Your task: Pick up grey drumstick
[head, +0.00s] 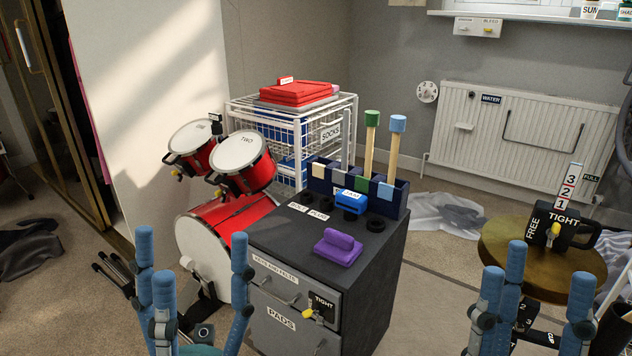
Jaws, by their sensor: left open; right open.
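A thin grey upright stick (346,140), which looks like the grey drumstick, stands at the back of the dark blue holder (318,186) on the cabinet. Its lower end is hidden, and it partly merges with the white wire rack behind. Right of it stand two tan sticks, one with a green top (371,119) and one with a light blue top (397,124). My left gripper (190,255) is open and empty in front of the drums, left of the cabinet. My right gripper (540,268) is open and empty in front of the round wooden table. Both are well apart from the sticks.
The dark grey cabinet (370,285) carries a blue block (350,201) and a purple block (338,247). Red drums (222,215) stand left of it. The wire rack (348,100) is behind. A wooden stool-like table (500,245) with a black labelled object (556,230) stands right.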

